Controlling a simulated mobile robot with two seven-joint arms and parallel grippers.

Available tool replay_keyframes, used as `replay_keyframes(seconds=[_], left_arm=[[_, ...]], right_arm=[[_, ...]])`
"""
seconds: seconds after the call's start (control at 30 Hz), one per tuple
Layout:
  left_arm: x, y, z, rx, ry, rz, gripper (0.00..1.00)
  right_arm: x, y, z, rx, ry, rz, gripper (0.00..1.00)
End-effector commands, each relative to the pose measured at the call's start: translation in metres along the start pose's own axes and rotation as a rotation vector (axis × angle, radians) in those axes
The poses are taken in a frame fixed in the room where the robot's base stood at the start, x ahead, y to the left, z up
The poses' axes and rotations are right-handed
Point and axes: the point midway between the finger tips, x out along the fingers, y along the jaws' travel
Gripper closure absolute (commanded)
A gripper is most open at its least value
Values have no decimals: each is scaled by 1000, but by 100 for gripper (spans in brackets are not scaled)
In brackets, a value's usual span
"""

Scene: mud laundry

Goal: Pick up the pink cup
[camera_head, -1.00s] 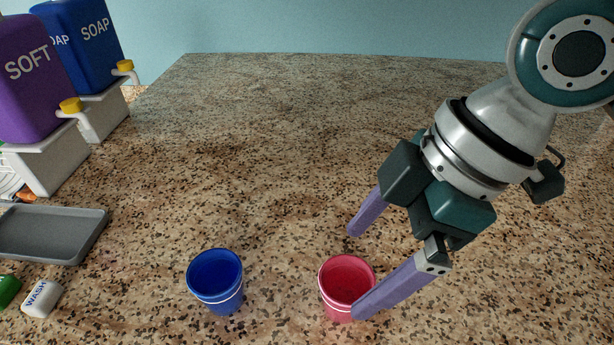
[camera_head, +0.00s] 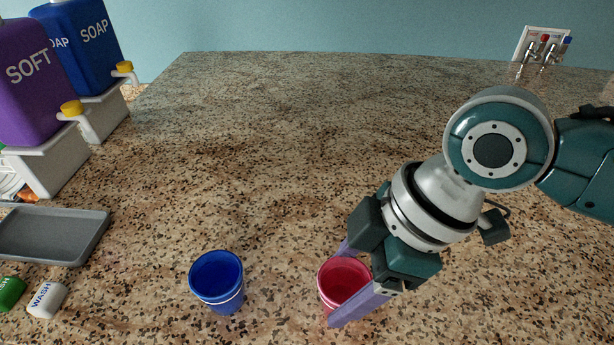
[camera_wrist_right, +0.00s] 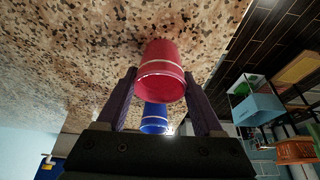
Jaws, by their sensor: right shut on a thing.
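The pink cup (camera_head: 343,280) stands upright on the speckled counter, near the bottom middle of the head view. My right gripper (camera_head: 341,284) reaches down from the right with its two purple fingers on either side of the cup. It is shut on the cup. The near finger hides part of the cup's right front. In the right wrist view the pink cup (camera_wrist_right: 162,75) shows ahead between the fingers of my right gripper (camera_wrist_right: 161,92). My left gripper is not in view.
A blue cup (camera_head: 217,281) stands left of the pink cup; it also shows in the right wrist view (camera_wrist_right: 154,118). A grey tray (camera_head: 90,243), a white WASH item (camera_head: 46,300), a green item (camera_head: 9,292) and soap dispensers (camera_head: 93,50) are at left. The counter behind is clear.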

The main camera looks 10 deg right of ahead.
Motion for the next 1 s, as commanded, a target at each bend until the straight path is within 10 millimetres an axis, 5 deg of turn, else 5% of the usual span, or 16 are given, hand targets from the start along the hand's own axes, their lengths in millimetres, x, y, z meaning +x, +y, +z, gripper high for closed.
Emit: replay_keyframes(seconds=[0.37, 0.77, 1.0], left_arm=[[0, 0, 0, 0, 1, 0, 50], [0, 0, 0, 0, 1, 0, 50], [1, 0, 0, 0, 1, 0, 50]], right_arm=[[0, 0, 0, 0, 0, 0, 84], [-9, 1, -4, -2, 2, 1, 85], [-56, 2, -24, -7, 4, 7, 85]])
